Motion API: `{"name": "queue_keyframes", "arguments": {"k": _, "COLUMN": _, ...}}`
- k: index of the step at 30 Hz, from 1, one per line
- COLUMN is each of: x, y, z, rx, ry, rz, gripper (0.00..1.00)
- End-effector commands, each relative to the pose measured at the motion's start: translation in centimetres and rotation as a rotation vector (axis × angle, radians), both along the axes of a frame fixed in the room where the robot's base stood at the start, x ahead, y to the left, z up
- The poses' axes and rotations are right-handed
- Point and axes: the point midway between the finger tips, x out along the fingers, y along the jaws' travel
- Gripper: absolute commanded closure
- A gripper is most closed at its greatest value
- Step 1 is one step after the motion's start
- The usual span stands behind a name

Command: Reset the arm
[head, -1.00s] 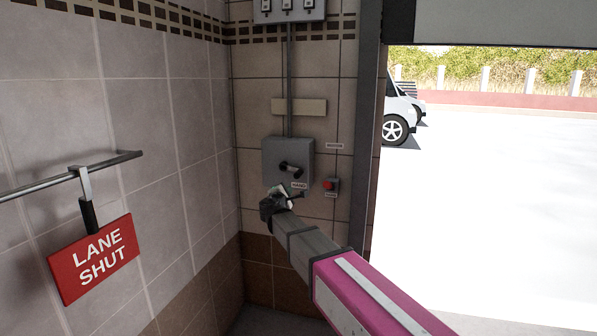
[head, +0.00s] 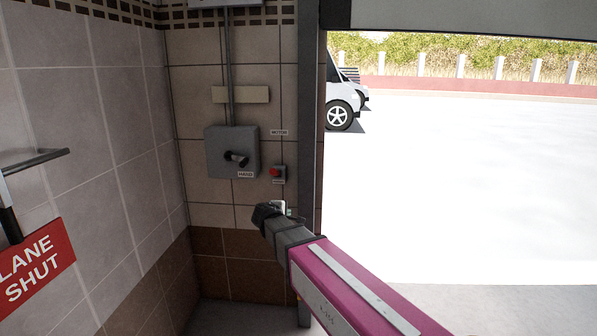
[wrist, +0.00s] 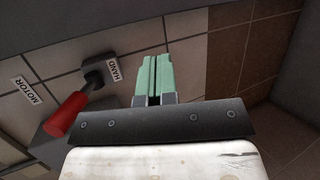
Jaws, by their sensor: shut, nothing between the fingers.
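A red LANE SHUT sign (head: 36,264) hangs from a rail (head: 35,160) on the left wall. A grey post (head: 309,150) edges the open doorway on the right. Outside are a pale lot and a white vehicle (head: 342,100).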

Motion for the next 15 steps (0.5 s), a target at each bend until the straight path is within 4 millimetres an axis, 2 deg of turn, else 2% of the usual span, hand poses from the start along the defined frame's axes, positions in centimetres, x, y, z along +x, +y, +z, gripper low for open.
{"name": "queue_keyframes", "arguments": {"k": 1, "x": -1.0, "y": -3.2, "z": -1.7, "rx": 0.061, "ry": 0.041, "rz": -0.067, "gripper": 1.00}}
{"name": "queue_keyframes", "arguments": {"k": 6, "x": -4.7, "y": -11.6, "z": -7.6, "rx": 0.297, "ry": 0.180, "rz": -0.310, "gripper": 1.00}}
{"name": "queue_keyframes", "arguments": {"k": 12, "x": -10.6, "y": -19.1, "z": -13.3, "rx": 0.572, "ry": 0.333, "rz": -0.605, "gripper": 1.00}}
{"name": "queue_keyframes", "arguments": {"k": 15, "x": -14.0, "y": -21.8, "z": -15.6, "rx": 0.711, "ry": 0.405, "rz": -0.755, "gripper": 1.00}}
